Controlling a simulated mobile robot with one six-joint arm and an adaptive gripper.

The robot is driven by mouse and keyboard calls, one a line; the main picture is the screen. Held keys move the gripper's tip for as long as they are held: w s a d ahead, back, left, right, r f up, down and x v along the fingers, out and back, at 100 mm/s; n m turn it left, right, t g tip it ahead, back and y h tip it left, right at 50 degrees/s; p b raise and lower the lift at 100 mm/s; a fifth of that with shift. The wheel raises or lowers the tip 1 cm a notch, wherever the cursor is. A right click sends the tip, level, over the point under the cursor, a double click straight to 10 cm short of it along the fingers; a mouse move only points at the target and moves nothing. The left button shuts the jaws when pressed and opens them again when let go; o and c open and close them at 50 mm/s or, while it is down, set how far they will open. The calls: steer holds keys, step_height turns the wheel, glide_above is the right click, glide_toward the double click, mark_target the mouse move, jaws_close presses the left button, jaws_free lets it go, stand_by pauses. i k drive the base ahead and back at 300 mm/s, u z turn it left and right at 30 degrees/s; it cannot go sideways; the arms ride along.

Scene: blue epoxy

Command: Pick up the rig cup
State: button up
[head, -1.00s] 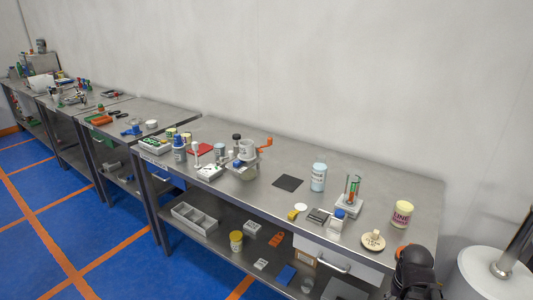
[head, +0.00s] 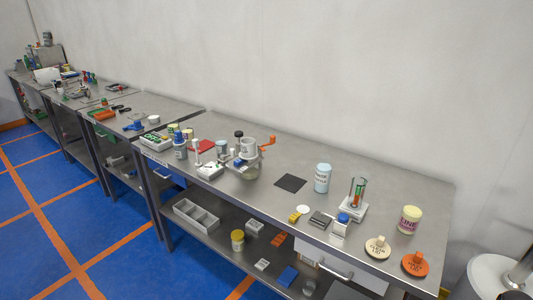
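A small rig with an orange crank (head: 267,141) stands on the nearest metal bench, left of the middle in the head view. A pale grey cup (head: 247,148) sits upright in the rig and appears to be the rig cup. A clear rounded vessel (head: 250,170) is low at the rig's front. The cup's base is hidden by the rig parts.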

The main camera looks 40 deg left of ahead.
mark_target(248, 152)
steer(key=z, duration=0.2)
steer(key=k, duration=1.05)
steer(key=u, duration=1.6)
steer(key=i, duration=0.9)
steer(key=z, duration=0.1)
